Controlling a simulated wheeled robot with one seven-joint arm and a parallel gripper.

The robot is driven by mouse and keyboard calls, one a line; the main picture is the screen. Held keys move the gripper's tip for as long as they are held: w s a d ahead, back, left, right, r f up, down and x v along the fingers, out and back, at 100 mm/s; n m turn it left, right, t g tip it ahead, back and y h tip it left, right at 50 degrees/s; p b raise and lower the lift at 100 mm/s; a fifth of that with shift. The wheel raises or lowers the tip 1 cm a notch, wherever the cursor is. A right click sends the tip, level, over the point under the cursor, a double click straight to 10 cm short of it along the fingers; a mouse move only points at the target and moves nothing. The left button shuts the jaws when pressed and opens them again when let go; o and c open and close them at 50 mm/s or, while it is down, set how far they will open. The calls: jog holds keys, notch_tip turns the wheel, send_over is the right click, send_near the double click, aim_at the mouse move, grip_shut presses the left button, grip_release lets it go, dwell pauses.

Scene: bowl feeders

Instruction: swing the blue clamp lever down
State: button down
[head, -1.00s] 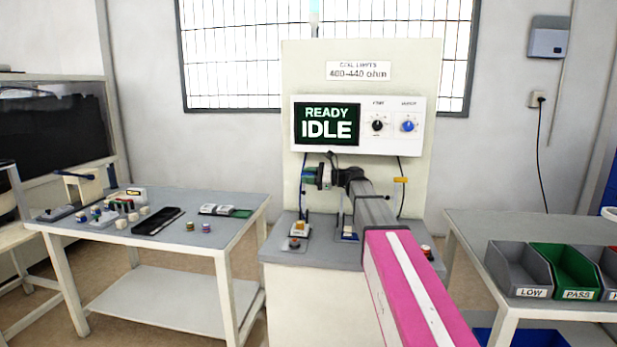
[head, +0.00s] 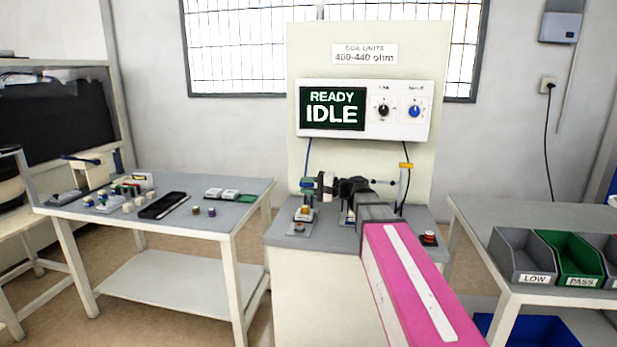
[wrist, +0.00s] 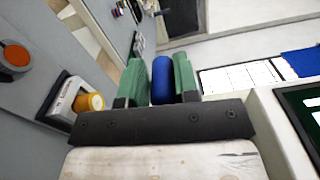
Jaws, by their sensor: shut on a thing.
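The blue clamp lever (wrist: 164,78) shows in the wrist view as a rounded blue grip between the two green fingers. My gripper (wrist: 160,80) is shut on it, with a finger on each side. In the head view my gripper (head: 308,187) sits just above the left fixture on the test bench, its fingers pointing left. The lever is too small and covered to make out clearly there. A white part with a yellow-orange top (wrist: 90,102) sits in the fixture, left of the gripper in the wrist view.
An orange button (wrist: 14,54) is on the bench beside the fixture. The test panel screen (head: 332,108) reads READY IDLE. A side table (head: 230,218) with small parts and a black tray stands left. Sorting bins (head: 522,262) stand on the right table.

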jog(key=s+f+n, duration=0.1)
jog(key=f+n, duration=0.2)
jog(key=s+f+n, duration=0.1)
jog(key=f, duration=0.1)
jog(key=shift+s+a+f+n, duration=0.2)
jog(key=shift+s+n, duration=0.1)
jog(key=shift+n, duration=0.1)
jog(key=shift+s+f, duration=0.1)
jog(key=shift+f, duration=0.85)
jog(key=c, duration=1)
grip_release()
jog(key=shift+f, duration=0.1)
jog(key=shift+o, duration=0.2)
jog(key=d, duration=0.3)
jog(key=s+d, duration=0.1)
jog(key=d, duration=0.3)
jog(key=s+d, duration=0.1)
jog(key=d, duration=0.2)
jog(key=shift+d, duration=0.3)
